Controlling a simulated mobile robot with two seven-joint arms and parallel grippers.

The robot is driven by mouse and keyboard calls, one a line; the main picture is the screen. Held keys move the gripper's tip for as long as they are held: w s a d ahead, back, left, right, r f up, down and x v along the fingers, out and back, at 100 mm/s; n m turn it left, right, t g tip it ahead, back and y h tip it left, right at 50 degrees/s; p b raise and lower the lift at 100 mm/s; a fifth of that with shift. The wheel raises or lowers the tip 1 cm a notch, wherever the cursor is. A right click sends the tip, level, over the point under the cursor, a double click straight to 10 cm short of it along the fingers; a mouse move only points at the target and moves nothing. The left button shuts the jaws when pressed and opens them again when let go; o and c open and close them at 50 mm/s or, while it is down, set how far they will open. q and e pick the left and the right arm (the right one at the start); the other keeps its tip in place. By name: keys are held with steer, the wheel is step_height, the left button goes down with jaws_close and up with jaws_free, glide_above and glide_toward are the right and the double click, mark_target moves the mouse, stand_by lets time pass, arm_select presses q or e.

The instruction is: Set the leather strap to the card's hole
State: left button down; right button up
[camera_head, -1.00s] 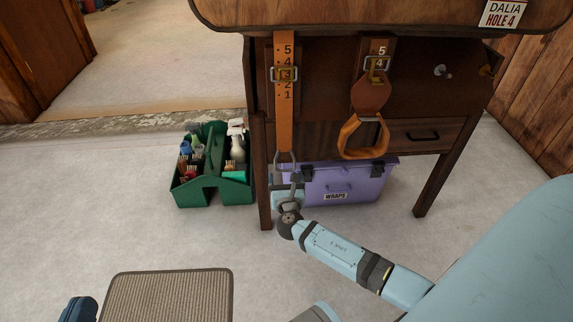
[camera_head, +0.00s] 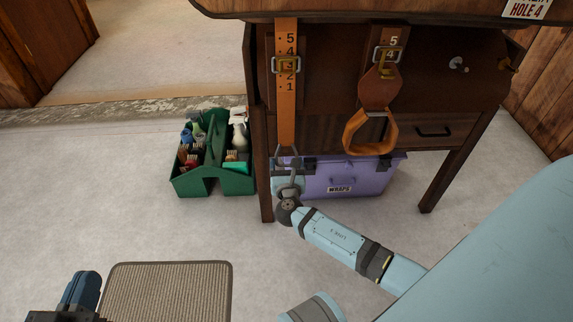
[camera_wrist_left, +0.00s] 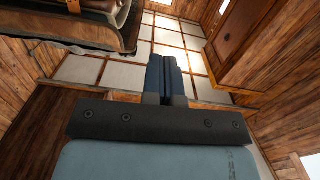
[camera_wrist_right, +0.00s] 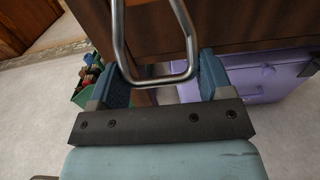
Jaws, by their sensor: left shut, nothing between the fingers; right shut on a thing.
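The orange leather strap (camera_head: 286,110) hangs down the dark wooden stand, numbered 5 to 1 from the top. Its metal buckle (camera_head: 286,65) sits where the 3 is, between 4 and 2. My right gripper (camera_head: 287,187) is shut on the metal stirrup at the strap's lower end; the stirrup's loop (camera_wrist_right: 121,45) passes between the fingers in the right wrist view.
A second strap (camera_head: 380,88) with a buckle and a wide leather-covered stirrup (camera_head: 350,133) hangs to the right. A purple box (camera_head: 365,180) marked WRAPS stands below. A green tote (camera_head: 213,183) of brushes and bottles is at left. A ribbed mat (camera_head: 170,290) lies in front.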

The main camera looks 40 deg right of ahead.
steer(key=c, duration=0.5)
steer(key=shift+f+b, duration=0.7)
steer(key=shift+f, duration=0.9)
steer(key=shift+r, duration=0.1)
steer(key=shift+c, duration=0.2)
steer(key=o, duration=1)
steer(key=shift+a, duration=0.1)
steer(key=shift+c, duration=0.2)
